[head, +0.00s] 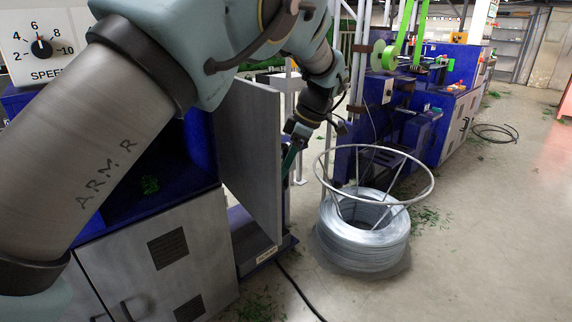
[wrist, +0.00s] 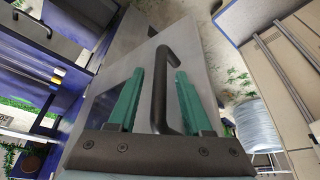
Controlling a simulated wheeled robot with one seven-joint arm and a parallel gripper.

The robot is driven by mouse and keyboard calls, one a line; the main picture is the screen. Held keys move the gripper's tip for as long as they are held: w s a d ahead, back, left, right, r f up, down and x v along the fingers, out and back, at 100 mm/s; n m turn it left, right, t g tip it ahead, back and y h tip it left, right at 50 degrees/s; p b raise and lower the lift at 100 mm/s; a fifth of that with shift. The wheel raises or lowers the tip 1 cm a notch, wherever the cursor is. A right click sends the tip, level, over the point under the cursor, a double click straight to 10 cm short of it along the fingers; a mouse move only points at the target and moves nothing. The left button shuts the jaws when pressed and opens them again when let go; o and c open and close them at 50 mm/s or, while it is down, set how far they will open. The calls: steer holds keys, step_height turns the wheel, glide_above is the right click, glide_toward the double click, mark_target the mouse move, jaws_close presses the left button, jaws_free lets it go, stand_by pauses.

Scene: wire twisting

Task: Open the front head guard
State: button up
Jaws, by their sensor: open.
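The front head guard (head: 250,150) is a flat grey metal panel at the blue machine, seen nearly edge-on in the head view. In the wrist view its grey face (wrist: 108,97) fills the middle, with a black bar handle (wrist: 159,85) on it. My gripper (wrist: 160,72) has two teal fingers, open, one on each side of the handle with gaps to both. In the head view my gripper (head: 291,157) is at the guard's right side, partly hidden by it. The handle is hidden there.
A wire coil (head: 362,235) with a ring frame stands on the floor right of the guard. A grey cabinet (head: 165,260) is at the lower left. A black cable (head: 298,288) crosses the floor. Another blue machine (head: 440,110) stands behind. The floor at right is mostly clear.

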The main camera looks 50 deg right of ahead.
steer(key=shift+r, duration=0.1)
steer(key=b+v, duration=0.1)
steer(key=v, duration=0.9)
steer(key=shift+r, duration=0.3)
steer(key=shift+s, duration=0.1)
